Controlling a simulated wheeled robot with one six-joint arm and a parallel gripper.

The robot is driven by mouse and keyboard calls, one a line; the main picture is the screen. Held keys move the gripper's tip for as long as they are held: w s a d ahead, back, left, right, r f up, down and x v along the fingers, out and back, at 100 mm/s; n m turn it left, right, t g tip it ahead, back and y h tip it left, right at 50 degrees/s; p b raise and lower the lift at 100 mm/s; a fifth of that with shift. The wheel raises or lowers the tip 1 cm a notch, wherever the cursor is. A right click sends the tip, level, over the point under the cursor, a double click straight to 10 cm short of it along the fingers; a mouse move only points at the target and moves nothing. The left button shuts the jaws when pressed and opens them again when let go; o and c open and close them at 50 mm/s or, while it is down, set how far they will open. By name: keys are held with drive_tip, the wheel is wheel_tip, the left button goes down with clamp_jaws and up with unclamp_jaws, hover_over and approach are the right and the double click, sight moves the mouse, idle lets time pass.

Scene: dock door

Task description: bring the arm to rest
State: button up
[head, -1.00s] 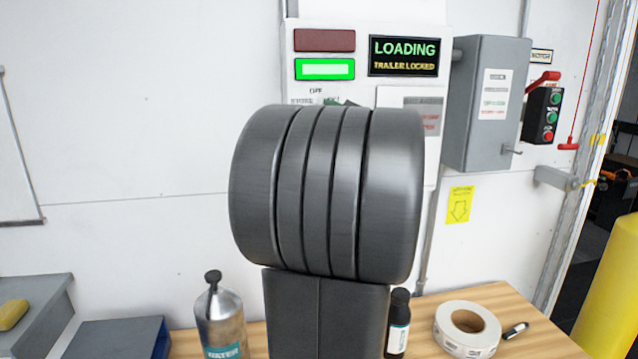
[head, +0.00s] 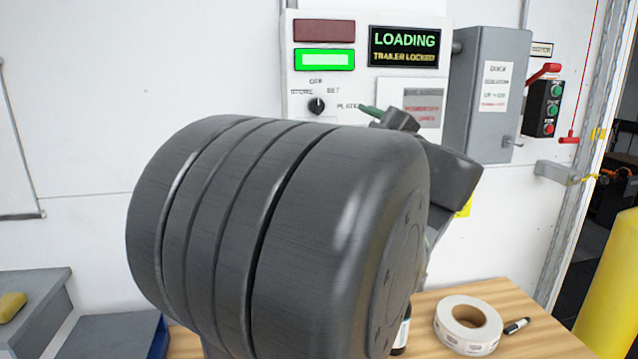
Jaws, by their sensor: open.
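My arm fills the middle of the head view, its large ribbed dark joint in front of the wall. My gripper (head: 374,113) shows only partly beyond the arm, at the lower part of the white control panel (head: 297,85). A green fingertip and a dark gripper body are visible there; the rest is hidden behind my arm. The jaws are open and I see nothing held in them. Whether the tip touches the panel I cannot tell. The panel's black selector knob (head: 317,105) is just left of the gripper.
The panel has a lit green lamp (head: 325,60) and a display (head: 404,46) reading LOADING, TRAILER LOCKED. A tape roll (head: 468,325) and a marker (head: 517,326) lie on the wooden bench (head: 540,345).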

drive_tip(key=p+x, duration=0.2)
drive_tip(key=x, duration=1.1)
drive_tip(key=shift+w+a, duration=0.1)
drive_tip(key=shift+a, duration=0.05)
drive_tip(key=shift+f+m+b, duration=0.4)
drive_tip(key=shift+m+b, duration=0.05)
drive_tip(key=shift+m, duration=0.15)
drive_tip(key=shift+m+t+b, duration=0.35)
drive_tip(key=shift+m+t, duration=0.35)
drive_tip(key=shift+m, duration=0.5)
drive_tip(key=shift+m+t+h, duration=0.3)
drive_tip(key=shift+m+h, duration=0.1)
drive_tip(key=shift+m, duration=0.8)
drive_tip(key=m+t+h, duration=0.1)
drive_tip(key=m, duration=0.2)
drive_tip(key=m+t+h, duration=0.1)
drive_tip(key=m+h, duration=0.1)
drive_tip(key=m, duration=0.2)
drive_tip(key=shift+s+a+r+p, duration=0.1)
drive_tip(key=shift+s+a+p, duration=0.15)
drive_tip(key=shift+p, duration=0.1)
drive_tip(key=b, duration=0.2)
approach(319, 110)
drive_tip(key=w, duration=0.2)
drive_tip(key=shift+w+a+r, duration=0.15)
drive_tip(key=shift+a+r, duration=0.15)
drive_tip(key=shift+a, duration=0.05)
